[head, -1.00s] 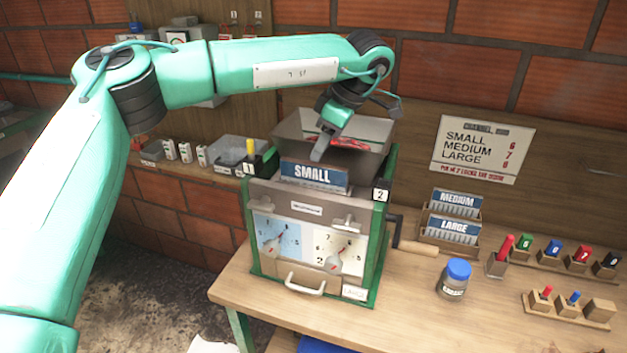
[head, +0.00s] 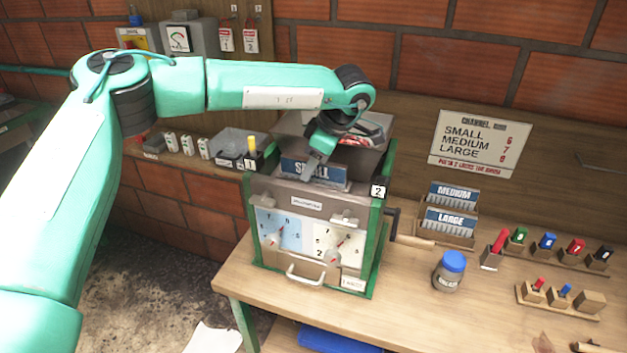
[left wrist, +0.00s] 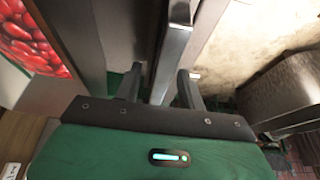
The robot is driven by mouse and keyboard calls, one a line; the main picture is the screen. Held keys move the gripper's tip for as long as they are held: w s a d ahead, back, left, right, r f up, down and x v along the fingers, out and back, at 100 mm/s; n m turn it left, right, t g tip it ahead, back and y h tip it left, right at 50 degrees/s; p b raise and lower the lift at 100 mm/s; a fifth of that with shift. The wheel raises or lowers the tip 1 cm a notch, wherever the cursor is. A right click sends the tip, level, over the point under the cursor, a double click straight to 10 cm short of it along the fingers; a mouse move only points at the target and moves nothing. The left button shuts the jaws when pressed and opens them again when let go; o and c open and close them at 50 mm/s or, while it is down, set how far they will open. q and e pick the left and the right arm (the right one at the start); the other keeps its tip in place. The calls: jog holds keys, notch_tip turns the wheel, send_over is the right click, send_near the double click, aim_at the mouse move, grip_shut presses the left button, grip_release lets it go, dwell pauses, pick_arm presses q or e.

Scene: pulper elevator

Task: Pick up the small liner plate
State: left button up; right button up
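The small liner plate (head: 312,171) stands upright in the top of the pulper machine (head: 300,205), its blue face marked SMALL and partly covered by my left gripper. My left gripper (head: 308,176) is over the plate, pointing down at its upper edge. In the left wrist view the gripper (left wrist: 160,85) has its two fingers apart, with a thin grey metal edge running between them. I cannot tell whether that edge is the plate or whether the fingers touch it. My right gripper is not in view.
A grey hopper (head: 365,160) rises behind the plate. MEDIUM (head: 455,196) and LARGE (head: 450,222) plates stand in a rack at right. A crank handle (head: 412,241) sticks out right. A blue-lidded jar (head: 450,272) and colored pegs (head: 548,242) are on the bench.

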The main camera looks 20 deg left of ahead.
pick_arm(q)
jog(key=shift+f, duration=0.25)
dwell(0.3)
grip_shut()
